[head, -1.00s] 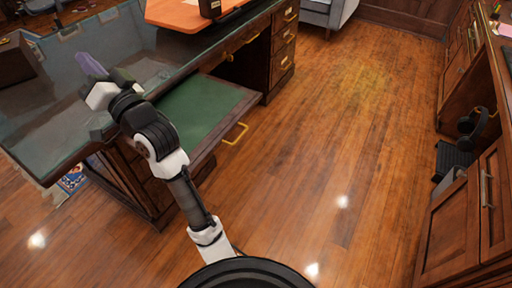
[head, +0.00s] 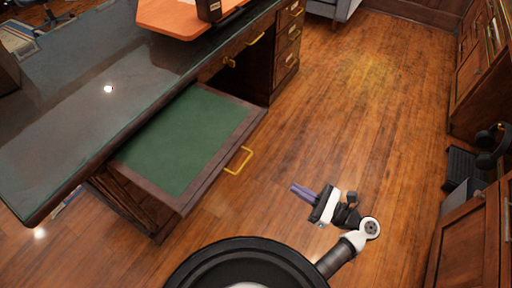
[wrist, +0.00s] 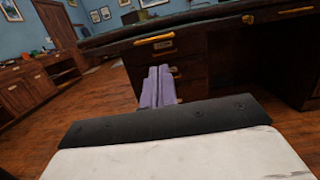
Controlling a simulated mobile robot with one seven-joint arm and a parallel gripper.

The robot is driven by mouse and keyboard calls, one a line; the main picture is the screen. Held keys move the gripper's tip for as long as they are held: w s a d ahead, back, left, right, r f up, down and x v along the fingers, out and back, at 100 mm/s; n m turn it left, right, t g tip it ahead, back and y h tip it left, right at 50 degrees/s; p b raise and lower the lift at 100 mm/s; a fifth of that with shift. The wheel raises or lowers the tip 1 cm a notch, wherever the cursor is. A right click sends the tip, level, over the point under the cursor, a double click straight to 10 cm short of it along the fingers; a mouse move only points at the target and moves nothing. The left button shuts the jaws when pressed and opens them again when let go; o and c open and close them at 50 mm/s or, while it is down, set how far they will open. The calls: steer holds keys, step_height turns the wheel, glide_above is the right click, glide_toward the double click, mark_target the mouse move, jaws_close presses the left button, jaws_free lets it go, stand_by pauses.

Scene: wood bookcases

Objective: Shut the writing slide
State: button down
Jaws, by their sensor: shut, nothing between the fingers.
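The writing slide (head: 182,140) is a flat panel with a green top and dark wood border. It sticks out of the desk (head: 120,85) on its front side in the head view. A brass pull handle (head: 238,160) is on its outer edge. My gripper (head: 297,188), with purple fingers, is shut and empty. It is to the right of the slide, apart from the handle, over open floor, with fingers pointing left towards it. The fingers (wrist: 157,86) also show together in the wrist view, in front of the desk drawers (wrist: 165,50).
An orange board (head: 178,15) with a dark object lies on the desk. Wooden cabinets (head: 465,235) stand along the right, with black headphones (head: 490,150) beside them. A grey sofa (head: 332,8) is at the back. The wood floor between desk and cabinets is clear.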

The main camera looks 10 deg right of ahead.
steer(key=p+x, duration=0.2)
steer(key=x, duration=1.2)
steer(key=shift+p, duration=0.35)
steer(key=shift+r, duration=0.1)
steer(key=b, duration=0.1)
glide_toward(171, 122)
steer(key=x, duration=0.3)
steer(key=f+x, duration=0.1)
steer(key=x, duration=0.5)
steer(key=shift+w+a+f, duration=0.15)
steer(key=shift+w+f, duration=0.15)
steer(key=shift+w, duration=0.25)
steer(key=shift+w+a, duration=0.15)
steer(key=shift+a, duration=0.1)
steer(key=shift+w+r, duration=0.1)
steer(key=shift+r, duration=0.2)
steer(key=shift+a, duration=0.15)
